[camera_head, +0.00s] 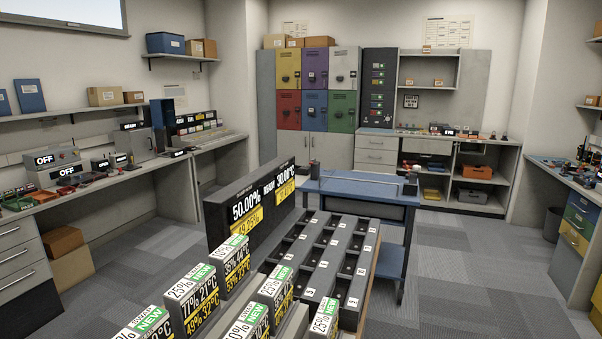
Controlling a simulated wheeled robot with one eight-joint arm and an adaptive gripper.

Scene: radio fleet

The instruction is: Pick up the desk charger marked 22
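No desk charger with a readable 22 shows in the head view. A black bank of slots (336,262) stands in the near middle, with small white number tags too small to read surely. Small devices on the left bench (92,183), back bench (466,140) and right bench (577,173) could include chargers, but their marks are too small to read. My gripper is not in view.
Several boxes with percent and temperature labels (199,296) stand in front, beside a dark panel reading 50.00% (248,208). A blue-topped cart (352,188) stands behind the bank. Coloured lockers (315,93) line the back wall. Grey carpet (475,265) is clear at right.

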